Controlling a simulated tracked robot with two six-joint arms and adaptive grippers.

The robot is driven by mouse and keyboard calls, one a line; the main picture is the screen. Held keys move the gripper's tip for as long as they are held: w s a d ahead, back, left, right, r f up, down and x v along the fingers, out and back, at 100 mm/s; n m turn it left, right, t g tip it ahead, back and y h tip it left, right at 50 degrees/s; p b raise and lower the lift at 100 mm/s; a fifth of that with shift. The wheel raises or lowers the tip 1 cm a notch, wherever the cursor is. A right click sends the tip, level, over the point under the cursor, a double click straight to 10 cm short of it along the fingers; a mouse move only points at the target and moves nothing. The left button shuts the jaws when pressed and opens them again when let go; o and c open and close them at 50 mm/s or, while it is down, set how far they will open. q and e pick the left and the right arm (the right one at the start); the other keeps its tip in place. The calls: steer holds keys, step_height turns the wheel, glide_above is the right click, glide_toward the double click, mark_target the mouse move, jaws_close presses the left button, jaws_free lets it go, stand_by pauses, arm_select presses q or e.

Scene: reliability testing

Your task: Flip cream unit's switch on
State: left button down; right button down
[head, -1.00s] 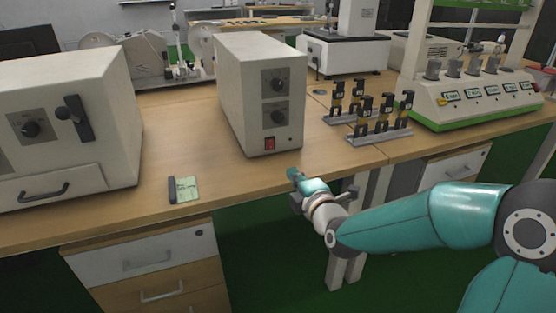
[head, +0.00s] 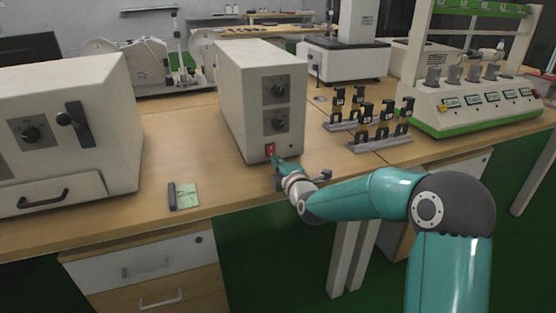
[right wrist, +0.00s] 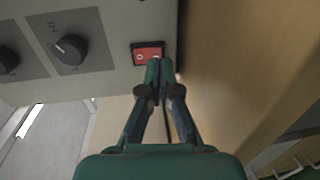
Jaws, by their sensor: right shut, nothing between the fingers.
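The cream unit (head: 240,100) stands upright on the wooden bench, with two dark knobs on its front panel. Its red rocker switch (head: 270,149) is low on the front and also shows in the right wrist view (right wrist: 148,54). My right gripper (head: 277,160) is shut and empty, with its tips just below the switch in the head view. In the right wrist view the closed fingertips (right wrist: 157,66) overlap the switch's lower edge. I cannot tell whether they touch it. Which side of the rocker is pressed is too small to tell. My left gripper is not in view.
A larger cream cabinet (head: 65,125) with a knob and handle stands at the left. A green note with a dark marker (head: 184,196) lies near the bench edge.

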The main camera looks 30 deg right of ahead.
mark_target(271, 151)
steer(key=shift+x, duration=1.15)
steer(key=shift+f+b, duration=0.15)
steer(key=shift+b, duration=0.25)
steer(key=shift+w+t+b, duration=0.3)
steer(key=shift+t+b, duration=0.1)
steer(key=shift+b, duration=0.6)
steer(key=shift+d, duration=0.1)
steer(key=shift+s, duration=0.1)
